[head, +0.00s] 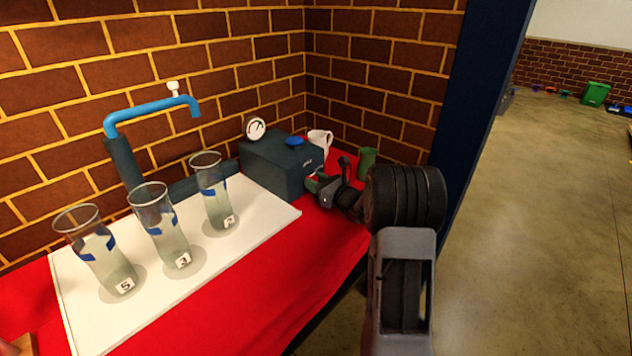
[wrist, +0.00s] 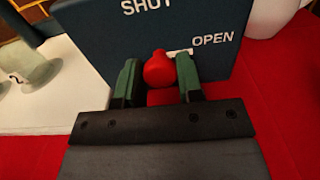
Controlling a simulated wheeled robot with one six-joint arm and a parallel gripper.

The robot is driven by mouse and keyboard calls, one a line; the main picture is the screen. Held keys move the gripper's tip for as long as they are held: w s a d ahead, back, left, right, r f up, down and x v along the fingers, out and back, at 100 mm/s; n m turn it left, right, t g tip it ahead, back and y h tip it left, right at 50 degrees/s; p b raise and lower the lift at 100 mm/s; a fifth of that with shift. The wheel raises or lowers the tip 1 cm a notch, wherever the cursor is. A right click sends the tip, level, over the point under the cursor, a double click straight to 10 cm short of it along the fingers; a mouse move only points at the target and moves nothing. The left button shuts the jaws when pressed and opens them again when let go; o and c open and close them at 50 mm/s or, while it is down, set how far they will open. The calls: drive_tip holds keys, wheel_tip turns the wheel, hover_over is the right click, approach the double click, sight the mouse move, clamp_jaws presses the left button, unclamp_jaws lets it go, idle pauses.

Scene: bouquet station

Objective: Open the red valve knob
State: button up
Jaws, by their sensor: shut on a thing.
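The red valve knob (wrist: 159,70) is on the front face of a dark blue box (wrist: 90,40), which also shows in the head view (head: 270,165). The box face reads SHUT above the knob and OPEN to its upper right, with a white mark beside the knob. My gripper (wrist: 157,76) has its two green fingers on either side of the knob, shut on it. In the head view my gripper (head: 316,184) is at the front of the box, and the knob is hidden there.
Three clear vases (head: 160,225) with water stand on a white board (head: 240,240) left of the box, under a blue spout (head: 150,106). A gauge (head: 255,128) is on the box. A white mug (head: 320,139) and green cup (head: 367,162) stand behind my gripper. Red cloth covers the table.

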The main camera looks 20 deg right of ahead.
drive_tip(key=o, duration=0.9)
drive_tip(key=p+v, duration=0.1)
drive_tip(key=v, duration=1.3)
drive_tip(key=shift+w, duration=0.1)
